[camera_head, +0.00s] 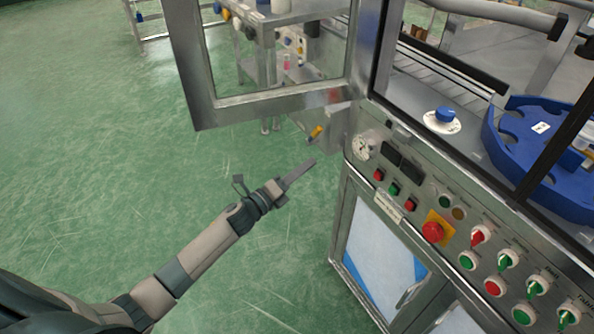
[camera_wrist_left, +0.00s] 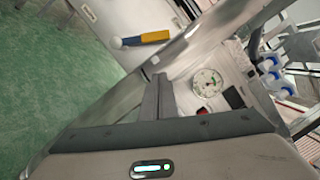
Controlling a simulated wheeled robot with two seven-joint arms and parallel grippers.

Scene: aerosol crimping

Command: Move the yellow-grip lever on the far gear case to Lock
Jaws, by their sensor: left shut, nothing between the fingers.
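The yellow-grip lever (camera_head: 316,131) shows in the head view beside the left end of the machine, just below the open door frame. In the left wrist view the lever's yellow grip (camera_wrist_left: 155,37) is near the top, with a blue section and a pale round end to its left. Lock markings are too small to read. My left gripper (camera_head: 312,163) is shut and empty. In the head view it is below the lever; in the left wrist view its fingertips (camera_wrist_left: 160,78) are below the yellow grip, apart from it. My right gripper is not in view.
The open door frame (camera_head: 205,108) hangs above my left gripper. The machine's control panel, with a round gauge (camera_head: 364,149) and red emergency button (camera_head: 433,232), stands to the right. A blue star wheel (camera_head: 520,150) is on the machine. Green floor (camera_head: 100,180) is clear on the left.

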